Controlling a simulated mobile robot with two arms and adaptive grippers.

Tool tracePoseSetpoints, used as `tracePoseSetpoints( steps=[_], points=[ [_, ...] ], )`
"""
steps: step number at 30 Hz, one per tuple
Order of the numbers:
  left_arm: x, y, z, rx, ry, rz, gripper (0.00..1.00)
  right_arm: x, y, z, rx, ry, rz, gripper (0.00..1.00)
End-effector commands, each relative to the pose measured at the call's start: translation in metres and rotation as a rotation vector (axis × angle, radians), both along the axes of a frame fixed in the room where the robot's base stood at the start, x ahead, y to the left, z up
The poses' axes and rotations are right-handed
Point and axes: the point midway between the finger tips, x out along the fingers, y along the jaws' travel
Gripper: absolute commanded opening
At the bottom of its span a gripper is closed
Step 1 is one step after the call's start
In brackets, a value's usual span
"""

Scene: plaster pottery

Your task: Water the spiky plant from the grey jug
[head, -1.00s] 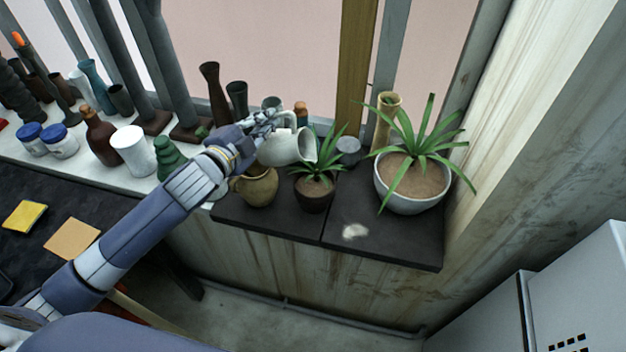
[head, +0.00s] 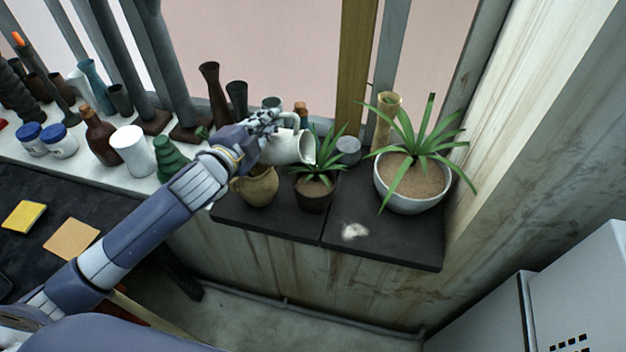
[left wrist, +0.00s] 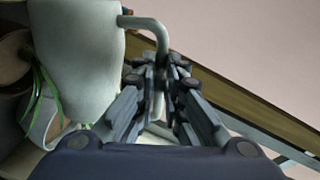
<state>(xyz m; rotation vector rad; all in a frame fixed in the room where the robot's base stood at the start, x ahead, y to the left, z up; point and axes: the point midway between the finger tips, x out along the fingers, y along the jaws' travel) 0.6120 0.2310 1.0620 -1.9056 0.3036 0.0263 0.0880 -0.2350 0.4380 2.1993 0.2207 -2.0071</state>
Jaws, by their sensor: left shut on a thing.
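The grey jug (head: 287,147) is tilted in the head view, its mouth facing right over the smaller spiky plant (head: 318,172) in a dark brown pot (head: 314,197). My left gripper (head: 268,124) is shut on the jug's handle, to the left of the plant. In the left wrist view the pale jug body (left wrist: 78,55) fills the upper left, and its curved handle (left wrist: 160,45) runs between the fingers of my left gripper (left wrist: 160,75). Green leaves (left wrist: 40,95) show at the left edge there. I cannot make out any water. My right gripper is not in view.
A larger spiky plant in a grey-white bowl (head: 412,200) stands at the right. A tan jug (head: 258,187) is below the gripper. A small grey pot (head: 348,150) stands behind the plant. Bottles and vases, such as a white cylinder (head: 131,152), line the sill at left.

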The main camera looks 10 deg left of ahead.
Motion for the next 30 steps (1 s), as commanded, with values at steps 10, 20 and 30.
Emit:
tracePoseSetpoints(
  steps=[10, 20, 30],
  points=[
    [0.002, 0.001, 0.003, 0.037, -0.011, -0.001, 0.00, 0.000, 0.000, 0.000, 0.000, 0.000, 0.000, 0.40],
    [0.003, 0.009, 0.003, 0.037, -0.011, 0.000, 0.00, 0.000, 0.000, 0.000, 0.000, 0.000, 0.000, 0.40],
    [0.003, 0.012, 0.003, 0.053, -0.012, -0.001, 0.00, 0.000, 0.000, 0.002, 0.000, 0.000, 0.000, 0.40]
  ],
)
